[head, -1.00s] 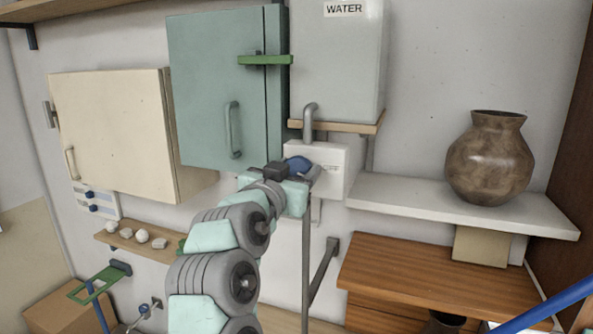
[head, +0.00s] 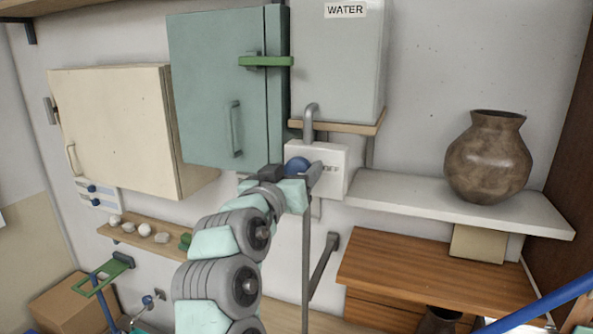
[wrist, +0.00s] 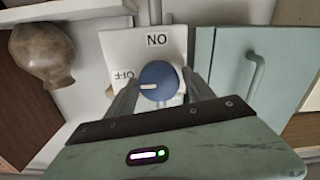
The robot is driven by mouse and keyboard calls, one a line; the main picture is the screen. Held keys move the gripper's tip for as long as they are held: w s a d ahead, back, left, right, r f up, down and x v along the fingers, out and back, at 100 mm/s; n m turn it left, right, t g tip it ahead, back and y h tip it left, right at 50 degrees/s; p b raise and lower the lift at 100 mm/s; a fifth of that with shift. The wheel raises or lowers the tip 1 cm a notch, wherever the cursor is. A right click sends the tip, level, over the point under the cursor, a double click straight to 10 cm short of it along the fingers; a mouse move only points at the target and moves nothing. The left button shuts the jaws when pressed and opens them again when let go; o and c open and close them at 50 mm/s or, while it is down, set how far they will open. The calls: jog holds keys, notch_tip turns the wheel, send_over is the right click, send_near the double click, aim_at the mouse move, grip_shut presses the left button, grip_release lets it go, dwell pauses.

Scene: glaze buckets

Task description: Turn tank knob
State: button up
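The tank knob (wrist: 159,83) is round and blue with a white pointer line. It sits on a white box (wrist: 113,43) below the tank marked WATER (head: 338,65). In the wrist view the box has an ON label and an OFF label, and the pointer line lies toward the OFF side. My gripper (wrist: 160,75) is at the knob, with one finger on each side of it. The fingers look spread, and I cannot see firm contact. In the head view the knob (head: 297,167) is partly hidden by my gripper (head: 294,180).
A green cabinet (head: 205,100) stands left of the tank, with a cream cabinet (head: 115,125) farther left. A brown vase (head: 488,160) stands on a white shelf (head: 420,200) to the right. A grey pipe (head: 309,125) runs from the tank to the box.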

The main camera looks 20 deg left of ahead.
jog(key=shift+o, duration=0.9)
jog(key=shift+s, duration=0.1)
jog(key=s+b, duration=0.3)
jog(key=s, duration=0.7)
jog(key=shift+s+d, duration=0.15)
jog(key=shift+s, duration=0.2)
